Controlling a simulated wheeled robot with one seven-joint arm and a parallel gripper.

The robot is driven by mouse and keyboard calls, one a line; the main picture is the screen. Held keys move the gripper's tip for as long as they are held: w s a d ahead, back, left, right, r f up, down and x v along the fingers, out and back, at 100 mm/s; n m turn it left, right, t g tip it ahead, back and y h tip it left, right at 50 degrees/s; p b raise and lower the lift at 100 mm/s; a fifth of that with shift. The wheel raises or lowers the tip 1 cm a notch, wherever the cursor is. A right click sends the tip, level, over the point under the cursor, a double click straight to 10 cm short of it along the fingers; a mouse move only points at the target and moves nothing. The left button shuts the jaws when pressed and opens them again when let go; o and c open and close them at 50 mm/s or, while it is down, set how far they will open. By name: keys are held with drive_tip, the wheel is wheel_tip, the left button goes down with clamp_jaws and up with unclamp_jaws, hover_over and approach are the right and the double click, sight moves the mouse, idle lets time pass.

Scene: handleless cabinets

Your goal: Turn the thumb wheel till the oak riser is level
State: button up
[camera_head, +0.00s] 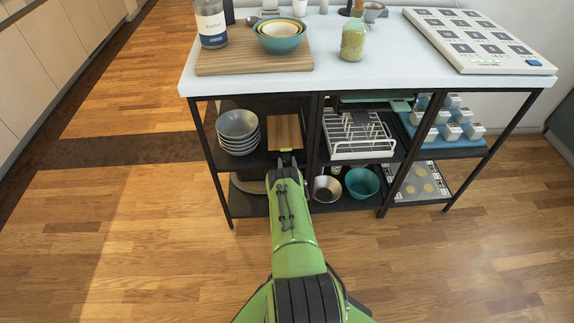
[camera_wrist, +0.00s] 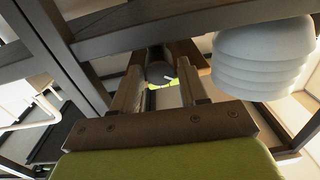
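A brown wooden block, which looks like the oak riser (camera_head: 285,131), stands on the middle shelf beside the stacked bowls. Part of its wood shows behind the fingers in the wrist view (camera_wrist: 186,49). I cannot tell whether it is level. A dark round piece, likely the thumb wheel (camera_wrist: 160,71), with a pale mark on it, sits between the fingertips. My gripper (camera_wrist: 161,82) has its fingers apart, one on each side of this piece; contact is not clear. In the head view my arm reaches to the block's lower edge and hides the wheel.
Stacked grey bowls (camera_head: 238,132) stand close to the left of my gripper, and appear at right in the wrist view (camera_wrist: 262,55). A white dish rack (camera_head: 350,151) is on the right. Dark frame posts (camera_head: 313,140) and a teal bowl (camera_head: 362,183) are near. Floor in front is clear.

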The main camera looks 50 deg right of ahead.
drive_tip(key=c, duration=0.7)
drive_tip(key=shift+m, duration=0.4)
drive_tip(key=shift+s+f+m, duration=0.1)
drive_tip(key=shift+f+m, duration=0.05)
drive_tip(key=shift+m, duration=2.45)
drive_tip(key=o, duration=1.1)
drive_tip(key=shift+c, duration=0.2)
